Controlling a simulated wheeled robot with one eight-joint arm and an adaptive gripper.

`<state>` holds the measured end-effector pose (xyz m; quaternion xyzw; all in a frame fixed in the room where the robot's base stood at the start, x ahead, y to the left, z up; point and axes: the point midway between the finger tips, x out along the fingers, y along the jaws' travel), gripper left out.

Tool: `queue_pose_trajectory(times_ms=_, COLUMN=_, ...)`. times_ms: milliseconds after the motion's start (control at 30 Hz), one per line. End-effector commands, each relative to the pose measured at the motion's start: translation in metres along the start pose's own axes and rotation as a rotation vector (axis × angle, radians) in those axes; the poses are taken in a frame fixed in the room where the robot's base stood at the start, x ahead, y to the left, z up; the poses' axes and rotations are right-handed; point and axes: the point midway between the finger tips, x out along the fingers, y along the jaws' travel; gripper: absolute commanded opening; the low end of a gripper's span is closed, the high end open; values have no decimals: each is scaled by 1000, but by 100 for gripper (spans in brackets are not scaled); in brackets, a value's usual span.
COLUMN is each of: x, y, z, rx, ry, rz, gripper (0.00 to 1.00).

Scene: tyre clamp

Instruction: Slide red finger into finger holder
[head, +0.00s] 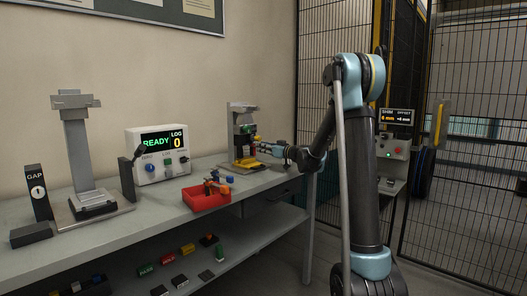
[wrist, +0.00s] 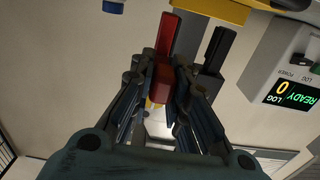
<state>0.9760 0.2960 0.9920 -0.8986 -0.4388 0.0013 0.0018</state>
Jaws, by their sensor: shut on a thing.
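The red finger (wrist: 168,36) is an elongated red bar between my gripper's fingers in the wrist view. My gripper (wrist: 162,82) is shut on it, and it points toward the top of the picture. A yellow part (wrist: 205,8) lies just beyond its tip; I cannot tell whether they touch. A black bar (wrist: 217,48) stands to the right of the red finger. In the head view my gripper (head: 262,147) is close to the grey stand (head: 241,108) with yellow parts at its foot. The red finger is too small to tell there, and I cannot tell which part is the finger holder.
A white READY box (head: 160,153) stands on the bench, and it also shows in the wrist view (wrist: 270,65). A red bin (head: 207,199) with small parts sits near the bench's front edge. Another grey stand (head: 80,145) is at left. Several coloured blocks lie on the lower shelf.

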Motion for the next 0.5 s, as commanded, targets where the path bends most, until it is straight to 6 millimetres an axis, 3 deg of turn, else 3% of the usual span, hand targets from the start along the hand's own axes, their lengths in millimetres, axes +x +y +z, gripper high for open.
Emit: queue_pose_trajectory(times_ms=500, x=7, y=0, z=0, rx=0, ry=0, rz=0, gripper=0)
